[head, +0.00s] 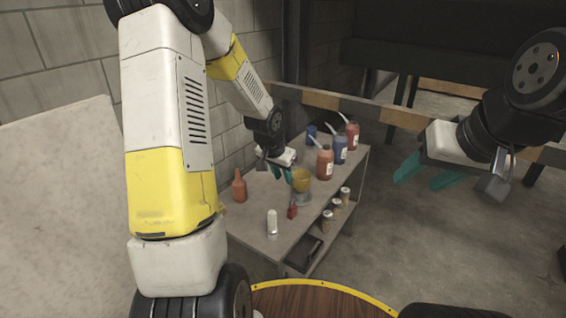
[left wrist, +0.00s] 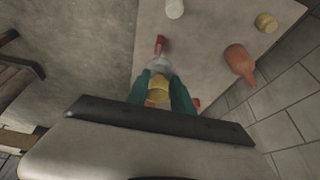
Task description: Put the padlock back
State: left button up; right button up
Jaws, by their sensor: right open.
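No padlock can be made out with certainty. A small red object (head: 292,212), too small to identify, sits near the front of the grey cart top; it also shows in the left wrist view (left wrist: 159,44). My left gripper (head: 282,173) is low over the cart, beside a yellow cup-like object (head: 301,183) with a grey round part (head: 302,198) under it. In the left wrist view the teal fingers (left wrist: 158,96) stand apart with yellow between them; contact cannot be told. My right gripper (head: 426,176) is open and empty, in the air right of the cart.
On the cart (head: 250,222) stand an orange bottle (head: 239,187), a white cylinder (head: 272,222), red bottles (head: 325,162) and a blue bottle (head: 340,149). Several small jars (head: 327,219) stand on its lower shelf. A block wall (left wrist: 286,95) is close behind. Floor right of the cart is clear.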

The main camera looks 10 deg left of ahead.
pick_arm(q)
jog(key=s+r+n+t, duration=0.1)
jog(key=s+r, duration=0.5)
jog(key=r, duration=0.2)
jog(key=s+r+n, duration=0.1)
jog(key=s+r, duration=0.4)
jog(key=r, duration=0.3)
jog(key=s+r, duration=0.3)
jog(key=s, duration=0.4)
jog(key=s+d+r+n, duration=0.1)
jog(key=s+r, duration=0.2)
jog(key=s, duration=0.5)
jog(key=shift+s+r+n+t+h, duration=0.2)
jog(key=shift+s+n+t+h, duration=0.1)
jog(key=shift+t+h, duration=0.1)
jog(key=shift+d, duration=0.1)
